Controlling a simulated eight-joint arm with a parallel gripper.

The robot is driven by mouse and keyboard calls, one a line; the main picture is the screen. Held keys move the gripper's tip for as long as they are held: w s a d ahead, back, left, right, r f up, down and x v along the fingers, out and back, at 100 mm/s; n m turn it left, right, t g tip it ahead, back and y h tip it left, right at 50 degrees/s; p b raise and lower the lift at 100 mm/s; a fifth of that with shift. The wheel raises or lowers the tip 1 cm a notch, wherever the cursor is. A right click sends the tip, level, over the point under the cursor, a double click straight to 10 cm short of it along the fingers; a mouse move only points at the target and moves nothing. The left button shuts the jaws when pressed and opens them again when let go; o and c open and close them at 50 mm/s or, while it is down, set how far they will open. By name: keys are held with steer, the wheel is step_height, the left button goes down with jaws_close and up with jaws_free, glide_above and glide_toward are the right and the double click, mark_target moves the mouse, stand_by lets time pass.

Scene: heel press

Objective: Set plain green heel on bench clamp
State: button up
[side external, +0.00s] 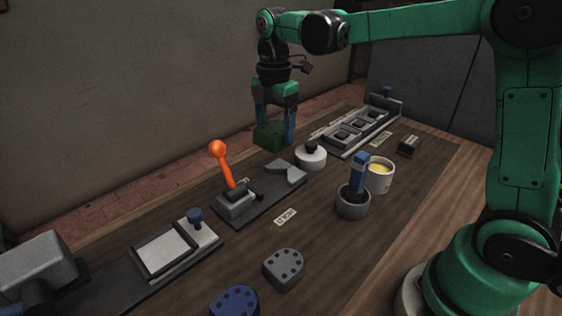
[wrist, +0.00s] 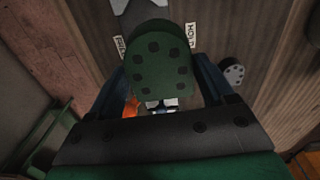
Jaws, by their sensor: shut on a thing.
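My gripper (side external: 274,128) is shut on a green heel (side external: 268,136), its blue fingers on either side of it. The heel hangs in the air beyond the bench clamp, apart from it. In the wrist view the heel (wrist: 160,62) shows a rounded end and several dark square marks on its face. The bench clamp (side external: 258,196) is a dark plate with a grey angled block and a raised orange lever (side external: 226,168). In the wrist view a bit of orange (wrist: 131,107) shows beside the heel; the heel and gripper hide much of the clamp.
A grey knobbed round pot (side external: 311,157) stands right of the clamp. A dark cup with a blue-handled tool (side external: 353,202) and a cup of yellow stuff (side external: 379,176) stand nearer. Grey (side external: 284,269) and blue (side external: 234,301) heels lie in front. A slotted rack (side external: 345,137) lies behind.

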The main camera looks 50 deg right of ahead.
steer(key=w+f, duration=0.1)
steer(key=w+d+f, duration=0.1)
steer(key=f, duration=0.1)
steer(key=shift+w, duration=0.3)
glide_above(271, 185)
steer(key=shift+f, duration=4.3)
steer(key=shift+f, duration=0.65)
steer(key=o, duration=1.5)
steer(key=shift+r, duration=2.85)
